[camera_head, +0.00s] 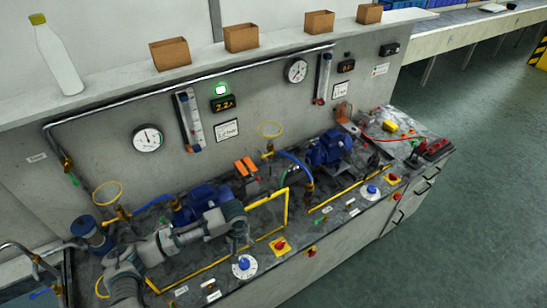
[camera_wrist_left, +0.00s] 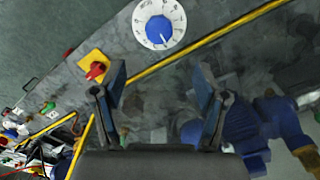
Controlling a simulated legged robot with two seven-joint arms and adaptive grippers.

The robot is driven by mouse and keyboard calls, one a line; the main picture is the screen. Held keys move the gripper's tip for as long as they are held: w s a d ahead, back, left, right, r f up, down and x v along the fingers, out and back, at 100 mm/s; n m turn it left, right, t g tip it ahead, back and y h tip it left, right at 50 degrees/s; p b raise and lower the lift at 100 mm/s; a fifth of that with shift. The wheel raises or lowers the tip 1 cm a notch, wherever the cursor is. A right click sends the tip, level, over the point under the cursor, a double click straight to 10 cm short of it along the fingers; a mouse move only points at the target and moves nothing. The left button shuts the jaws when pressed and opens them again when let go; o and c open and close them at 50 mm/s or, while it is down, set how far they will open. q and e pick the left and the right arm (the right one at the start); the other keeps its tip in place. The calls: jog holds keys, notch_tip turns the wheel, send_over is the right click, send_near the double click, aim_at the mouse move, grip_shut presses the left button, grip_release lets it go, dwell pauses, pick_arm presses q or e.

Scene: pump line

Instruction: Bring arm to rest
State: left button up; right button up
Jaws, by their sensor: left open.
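My left arm reaches in from the lower left in the head view. My left gripper (camera_head: 243,238) is above the bench, near a yellow frame rail (camera_head: 287,212) and behind a white dial with a blue knob (camera_head: 244,265). In the left wrist view my left gripper (camera_wrist_left: 160,95) is open, with nothing between its fingers. The dial (camera_wrist_left: 158,24) shows beyond the fingers there, and a red knob on a yellow plate (camera_wrist_left: 95,67) appears just beside the left fingertip. My right gripper is not in view.
The bench holds blue pumps (camera_head: 328,150), a second blue-knobbed dial (camera_head: 371,192) and a red switch on yellow (camera_head: 280,246). Gauges (camera_head: 148,138) hang on the wall panel. A bottle (camera_head: 57,60) and cardboard boxes (camera_head: 241,38) stand on the ledge. Open floor (camera_head: 470,220) lies right.

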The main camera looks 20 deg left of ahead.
pick_arm(q)
jog(key=s+d+f+m+t+h, duration=0.2)
jog(key=s+d+m, duration=0.1)
jog(key=s+d, duration=0.35)
jog(key=s+d+f+m+t+h, duration=0.1)
jog(key=s+d+f+m, duration=0.2)
jog(key=s+d, duration=0.3)
jog(key=s+a+n+y, duration=0.1)
jog(key=s+a+y, duration=0.2)
jog(key=s+a, duration=0.45)
notch_tip(320, 180, down, 29)
jog(key=s+b, duration=0.2)
jog(key=s+a+f+g+b, duration=0.1)
jog(key=s+a+f+g, duration=0.1)
jog(key=s+f, duration=1.5)
jog(key=shift+s+a, duration=0.4)
